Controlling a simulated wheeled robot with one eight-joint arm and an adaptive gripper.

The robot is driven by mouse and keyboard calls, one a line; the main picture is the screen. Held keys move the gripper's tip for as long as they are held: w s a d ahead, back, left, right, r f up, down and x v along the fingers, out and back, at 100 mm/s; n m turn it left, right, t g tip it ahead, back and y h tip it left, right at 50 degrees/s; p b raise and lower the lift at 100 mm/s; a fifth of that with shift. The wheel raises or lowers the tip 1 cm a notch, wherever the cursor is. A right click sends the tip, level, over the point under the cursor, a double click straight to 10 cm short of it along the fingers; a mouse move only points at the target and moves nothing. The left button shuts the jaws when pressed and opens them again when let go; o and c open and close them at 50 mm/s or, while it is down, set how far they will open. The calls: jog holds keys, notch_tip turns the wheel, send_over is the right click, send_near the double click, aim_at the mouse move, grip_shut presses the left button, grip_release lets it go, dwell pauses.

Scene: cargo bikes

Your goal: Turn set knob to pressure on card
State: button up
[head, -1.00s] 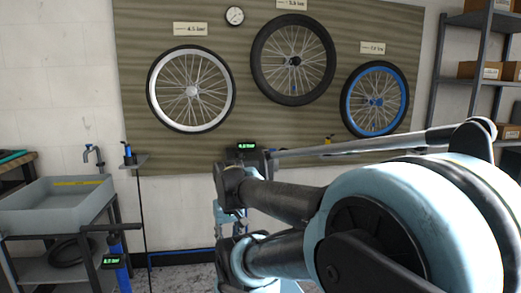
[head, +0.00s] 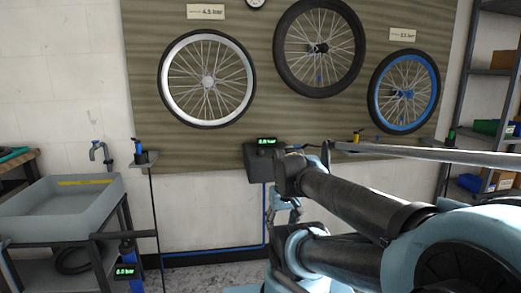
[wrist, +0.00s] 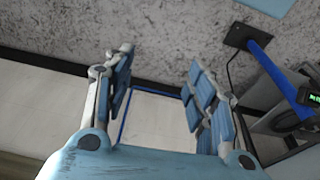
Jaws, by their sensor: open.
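A dark wall box (head: 258,165) with a green-lit display (head: 266,141), which seems to read 0.0 bar, is mounted below the wheels in the head view. I cannot make out a set knob on it; my arm covers its right side. A card (head: 206,12) reading 4.5 bar hangs above the white-rimmed wheel (head: 166,85). Another card (head: 402,34) above the blue-rimmed wheel (head: 434,88) is too small to read surely. My gripper (wrist: 160,82) is open and empty in the wrist view, over floor and lower wall. The head view does not show its fingertips clearly.
A blue floor pump with a green display (head: 126,272) stands at lower left beside a grey basin (head: 50,215). Small shelves with bottles (head: 141,152) flank the wall box. A blue hose (head: 215,251) runs along the wall. A rack (head: 490,90) stands at right.

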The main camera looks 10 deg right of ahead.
jog(key=w+r+n, duration=0.5)
jog(key=w+r, duration=0.4)
jog(key=r, duration=0.2)
notch_tip(320, 180, up, 18)
jog(key=r+n+g, duration=0.1)
jog(key=n+g, duration=0.1)
jog(key=n, duration=1.3)
send_over(261, 149)
notch_tip(261, 149, down, 17)
jog(key=shift+f, duration=0.1)
jog(key=shift+a, duration=0.1)
jog(key=c, duration=1.1)
